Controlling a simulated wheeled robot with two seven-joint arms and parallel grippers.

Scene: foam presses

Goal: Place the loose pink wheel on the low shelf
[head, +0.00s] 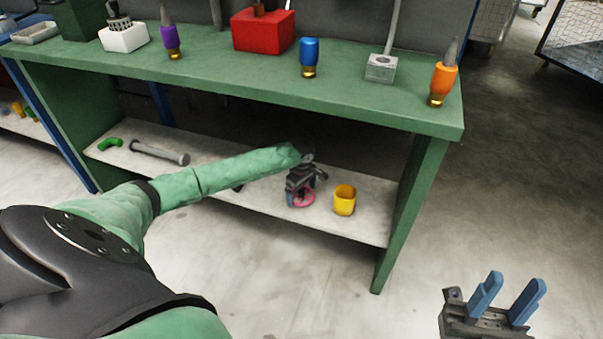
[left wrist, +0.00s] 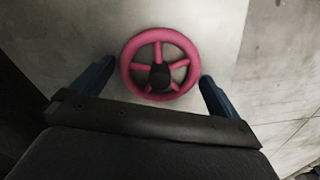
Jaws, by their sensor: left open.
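The pink wheel (head: 302,198) lies flat on the low white shelf (head: 240,195) of the green workbench, left of a yellow cup. In the left wrist view the wheel (left wrist: 160,35) shows its spokes and dark hub. My left gripper (head: 300,190) is over the wheel under the tabletop, its arm reaching in from the left. The left wrist view shows its blue fingers (left wrist: 157,82) open on either side of the wheel; I cannot tell whether they touch it. My right gripper (head: 507,299) is open and empty over the floor at the lower right.
A yellow cup (head: 344,201) stands just right of my left gripper. A green piece (head: 109,144) and a grey bar (head: 158,153) lie at the shelf's left. The green tabletop (head: 230,72) overhangs the shelf, and a green leg panel (head: 408,210) closes its right end.

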